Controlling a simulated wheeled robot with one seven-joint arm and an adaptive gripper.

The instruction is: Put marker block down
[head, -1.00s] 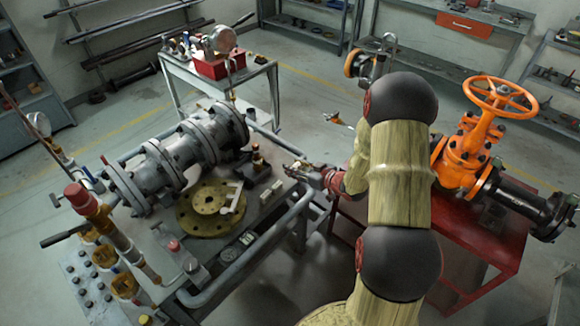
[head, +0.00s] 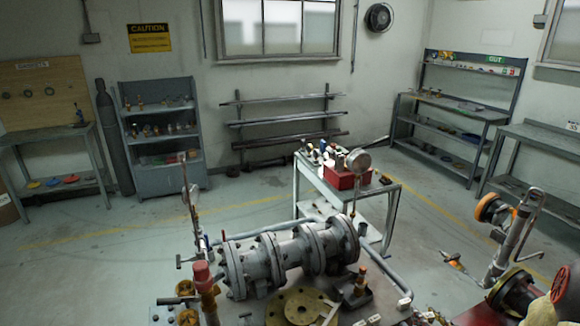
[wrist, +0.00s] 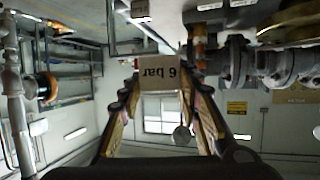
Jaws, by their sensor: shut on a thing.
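The marker block (wrist: 159,78) is a small tan block with "6 bar" printed on it, and it shows upside down in the wrist view. My gripper (wrist: 160,92) is shut on it, with a dark ridged finger on each side. The block in my grip cannot be made out there. What lies directly below the block is not clear.
A grey flanged pipe assembly (head: 290,257) lies on the near bench, with a brass disc (head: 298,306) in front and a small dark fitting (head: 356,291) beside it. A cart with a red box (head: 343,176) and round gauge (head: 358,160) stands behind. Open floor (head: 440,230) lies right.

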